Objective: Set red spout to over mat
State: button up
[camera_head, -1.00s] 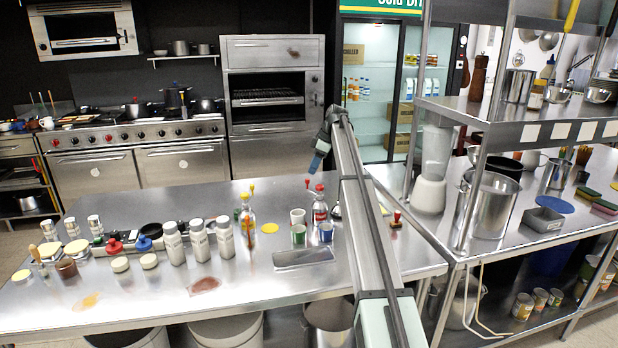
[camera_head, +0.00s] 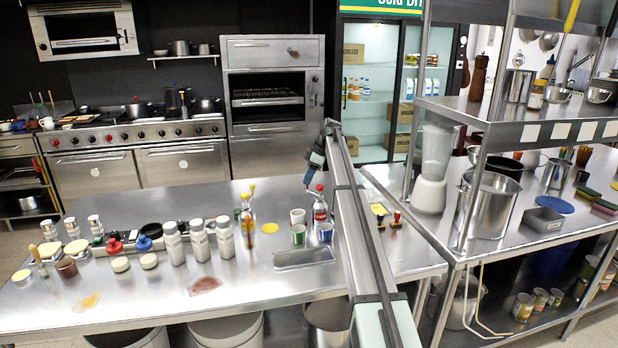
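White bottles (camera_head: 198,241) stand further left. The front table edge is mostly clear.

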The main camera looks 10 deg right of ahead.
grip_shut()
jog(key=shift+a, duration=0.1)
dwell(0.4)
jog(key=shift+s+a+n+g+h, duration=0.1)
jog(key=shift+s+a+n+g, duration=0.55)
jog(key=shift+n, duration=1.05)
jog(key=shift+s+a+n+g+h, duration=0.1)
jog(key=shift+s+a+n+g, duration=0.6)
jog(key=shift+n, duration=1)
jog(key=shift+s+a+n+g+h, duration=0.1)
jog(key=shift+s+a+n+g, duration=0.55)
jog(key=shift+n, duration=1.05)
jog(key=shift+s+d+f, duration=0.1)
jog(key=shift+s, duration=0.05)
